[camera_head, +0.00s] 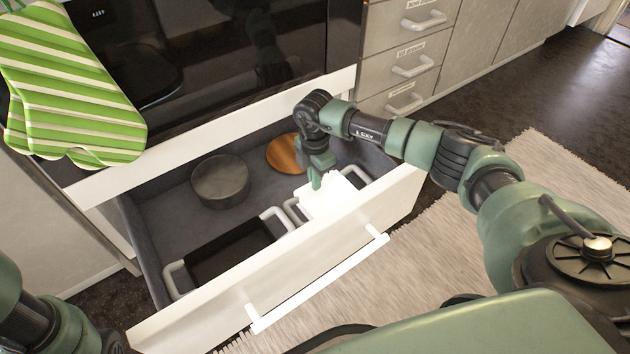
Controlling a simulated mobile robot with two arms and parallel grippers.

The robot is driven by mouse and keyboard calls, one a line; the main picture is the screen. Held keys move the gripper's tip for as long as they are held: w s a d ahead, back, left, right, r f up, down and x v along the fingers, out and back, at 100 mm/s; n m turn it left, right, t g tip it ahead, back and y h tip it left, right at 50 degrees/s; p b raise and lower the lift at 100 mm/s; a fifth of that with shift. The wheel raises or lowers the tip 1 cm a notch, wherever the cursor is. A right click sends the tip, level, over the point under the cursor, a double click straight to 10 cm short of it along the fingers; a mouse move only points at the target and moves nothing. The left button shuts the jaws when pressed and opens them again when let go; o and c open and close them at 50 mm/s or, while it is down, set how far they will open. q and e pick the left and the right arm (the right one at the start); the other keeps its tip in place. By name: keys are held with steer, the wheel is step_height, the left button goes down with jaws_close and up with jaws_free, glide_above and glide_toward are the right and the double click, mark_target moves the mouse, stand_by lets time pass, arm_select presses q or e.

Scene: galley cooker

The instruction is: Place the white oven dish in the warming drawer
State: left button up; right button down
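The warming drawer (155,229) is pulled open below the cooker. The white oven dish (322,199) is inside it, at the front right, with light grey handles at its ends. My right gripper (318,180) points down at the dish, at or just above it. Its fingertips are small and partly hidden, so I cannot tell whether they grip the dish. My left arm (45,325) shows at the lower left; its gripper is out of the picture.
A dark dish with grey handles (230,249) lies at the drawer's front left. A round dark pot (220,181) and a round wooden board (287,154) are further back. A green striped cloth (70,90) hangs at the upper left. A light rug (430,240) covers the floor.

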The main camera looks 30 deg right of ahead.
steer(key=shift+f, duration=0.1)
steer(key=c, duration=1.7)
jaws_free()
